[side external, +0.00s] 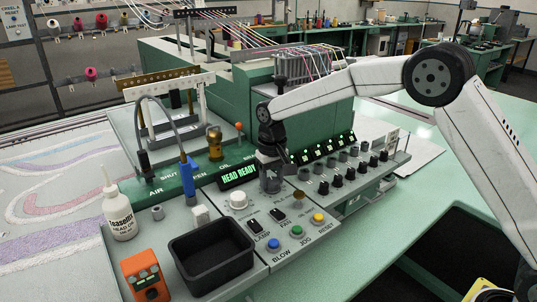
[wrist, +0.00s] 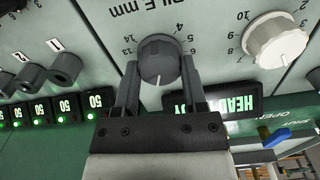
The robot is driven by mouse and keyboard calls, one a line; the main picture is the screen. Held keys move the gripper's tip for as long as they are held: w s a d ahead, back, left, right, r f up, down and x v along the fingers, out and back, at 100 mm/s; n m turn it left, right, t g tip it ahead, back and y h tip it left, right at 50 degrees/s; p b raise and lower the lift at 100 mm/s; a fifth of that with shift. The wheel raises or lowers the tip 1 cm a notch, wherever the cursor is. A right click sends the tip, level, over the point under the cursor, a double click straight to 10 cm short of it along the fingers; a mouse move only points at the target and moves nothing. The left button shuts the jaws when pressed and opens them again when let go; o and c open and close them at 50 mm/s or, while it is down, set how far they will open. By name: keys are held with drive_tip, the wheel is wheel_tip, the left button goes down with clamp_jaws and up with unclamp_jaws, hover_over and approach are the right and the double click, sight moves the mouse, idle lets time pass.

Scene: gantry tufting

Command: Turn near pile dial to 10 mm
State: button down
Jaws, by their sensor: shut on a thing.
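The pile dial (wrist: 159,57) is a dark grey round knob under the label "PILE mm" in the wrist view. My gripper (wrist: 160,68) is shut on it, one finger on each side. The dial's white mark points to the bottom of the wrist picture, toward my gripper body. Scale numbers 4, 5 and 6 show to its right, 13 and 14 to its left; those near the mark are hidden or unreadable. In the side external view my gripper (side external: 270,182) points down at the panel and hides most of the dial.
A white dial (wrist: 276,40) with its own scale stands beside it. The lit "HEAD READY" display (side external: 238,175) is close to my gripper. Rows of small knobs (side external: 335,181) lie to the right. A black bin (side external: 211,258), an oil bottle (side external: 119,214) and an orange box (side external: 146,274) stand at the front left.

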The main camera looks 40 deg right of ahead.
sight(272, 180)
drive_tip(key=shift+m, duration=0.6)
drive_tip(key=shift+c, duration=0.7)
unclamp_jaws()
drive_tip(key=shift+r, duration=3.95)
drive_tip(key=shift+n+t, duration=0.5)
drive_tip(key=shift+n, duration=0.3)
drive_tip(key=s+d+f, duration=0.1)
drive_tip(key=s+d, duration=0.1)
drive_tip(key=s, duration=0.2)
drive_tip(key=s+d+f, duration=0.1)
drive_tip(key=s+f, duration=0.1)
drive_tip(key=s, duration=0.2)
drive_tip(key=s+d+f, duration=0.2)
drive_tip(key=s, duration=0.2)
drive_tip(key=shift+s+d, duration=0.2)
drive_tip(key=shift+d, duration=0.15)
drive_tip(key=s+d+f, duration=0.1)
drive_tip(key=s+f, duration=0.1)
drive_tip(key=s, duration=0.4)
drive_tip(key=s+d+f+t, duration=0.1)
drive_tip(key=s+f, duration=0.2)
drive_tip(key=s, duration=0.4)
drive_tip(key=shift+n+t, duration=0.3)
drive_tip(key=shift+n, duration=0.1)
